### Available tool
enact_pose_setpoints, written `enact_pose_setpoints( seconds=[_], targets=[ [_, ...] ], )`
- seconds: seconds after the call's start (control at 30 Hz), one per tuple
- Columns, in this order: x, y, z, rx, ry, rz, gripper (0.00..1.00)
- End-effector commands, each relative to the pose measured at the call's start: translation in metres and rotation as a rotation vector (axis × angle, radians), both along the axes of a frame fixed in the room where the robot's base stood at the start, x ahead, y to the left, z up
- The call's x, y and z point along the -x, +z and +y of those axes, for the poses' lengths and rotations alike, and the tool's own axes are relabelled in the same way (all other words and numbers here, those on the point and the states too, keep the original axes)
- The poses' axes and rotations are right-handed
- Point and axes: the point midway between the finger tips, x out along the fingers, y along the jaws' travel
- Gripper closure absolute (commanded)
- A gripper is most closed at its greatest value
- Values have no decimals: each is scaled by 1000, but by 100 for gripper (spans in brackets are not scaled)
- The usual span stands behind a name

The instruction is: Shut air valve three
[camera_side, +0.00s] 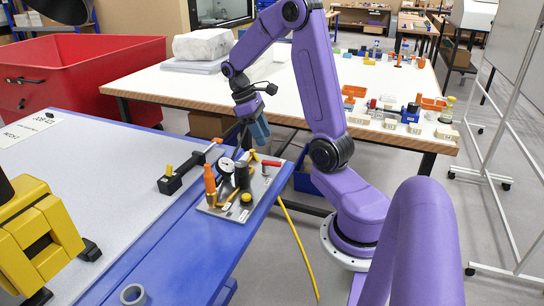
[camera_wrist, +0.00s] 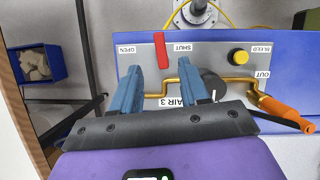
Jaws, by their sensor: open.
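The air valve panel (camera_side: 232,209) is a grey plate on the blue edge of the bench; it also shows in the wrist view (camera_wrist: 215,48). The red valve lever (camera_wrist: 160,50) shows between the OPEN (camera_wrist: 127,49) and SHUT (camera_wrist: 183,47) labels, nearer SHUT in the picture. The lever also shows in the side view (camera_side: 271,163). My gripper (camera_wrist: 157,72) is open and empty, its blue fingers apart, with the lever beyond the gap between them. In the side view my gripper (camera_side: 260,130) is above the panel's far end.
A yellow BLEED knob (camera_wrist: 239,57), a brass pipe (camera_wrist: 226,82) and an orange-handled part (camera_wrist: 283,112) are on the panel's right side. A pressure gauge (camera_side: 225,167) stands there too. A black clamp (camera_side: 185,172) lies left of the panel. A yellow hose (camera_side: 300,250) hangs down.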

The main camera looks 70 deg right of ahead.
Motion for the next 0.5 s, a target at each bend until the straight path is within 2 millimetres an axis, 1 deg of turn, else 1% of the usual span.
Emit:
enact_pose_setpoints(
  seconds=[0.03,0.2,0.33,0.5],
  targets=[
    [5,-9,-1,-1,-1,5,55],
    [16,-38,-2,-1,0,6,55],
    [24,-57,-3,-1,1,4,55],
    [30,-72,-4,-1,0,2,55]
  ],
)
